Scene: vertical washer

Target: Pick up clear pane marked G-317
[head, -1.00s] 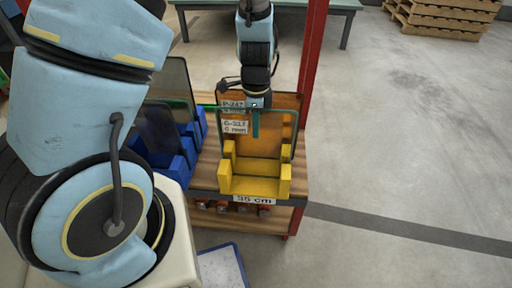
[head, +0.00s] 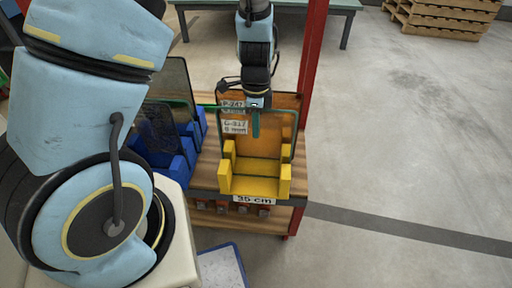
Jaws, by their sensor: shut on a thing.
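The clear pane marked G-317 (head: 272,142) stands upright in the yellow rack (head: 256,185), with a thin green edge and a white label at its upper left. My gripper (head: 256,124) reaches down from above at the middle of its top edge and is shut on it. One teal finger shows in front of the glass; the other is hidden. An amber panel (head: 284,101) stands behind, with a label reading P-247. The lower part of the clear pane sits between the rack's yellow posts, and its bottom edge is hard to see.
A blue rack (head: 180,167) with dark panes (head: 176,85) stands close on the left. A red post (head: 312,60) rises just right of the yellow rack. The wooden cart top (head: 207,170) carries both racks. The floor to the right is clear.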

